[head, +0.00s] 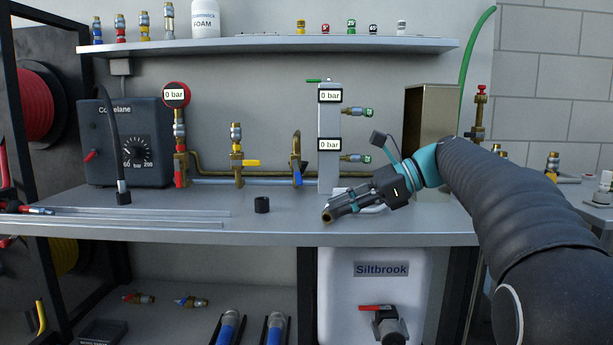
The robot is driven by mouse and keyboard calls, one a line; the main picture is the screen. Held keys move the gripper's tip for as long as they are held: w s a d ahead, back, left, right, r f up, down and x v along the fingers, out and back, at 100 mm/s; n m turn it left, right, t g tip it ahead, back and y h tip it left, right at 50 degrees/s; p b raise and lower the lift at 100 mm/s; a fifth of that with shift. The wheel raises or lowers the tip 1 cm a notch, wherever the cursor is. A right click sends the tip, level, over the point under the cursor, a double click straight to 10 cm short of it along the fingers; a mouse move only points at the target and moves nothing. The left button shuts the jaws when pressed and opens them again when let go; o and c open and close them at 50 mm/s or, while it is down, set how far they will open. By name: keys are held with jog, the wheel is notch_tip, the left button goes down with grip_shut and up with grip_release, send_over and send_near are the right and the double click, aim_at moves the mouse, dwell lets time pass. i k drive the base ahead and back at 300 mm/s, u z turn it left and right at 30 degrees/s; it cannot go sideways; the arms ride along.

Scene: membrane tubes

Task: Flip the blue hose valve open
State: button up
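A brass valve with a blue lever (298,177) stands on the bench at the back, under a curved brass spout. Its blue lever points down.
A valve with a yellow lever (238,166) and a red-based gauge post (180,150) stand left of the blue lever. A white gauge column (329,135) stands just right.

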aim_at(298, 175)
jog(key=i, duration=0.95)
jog(key=u, duration=0.05)
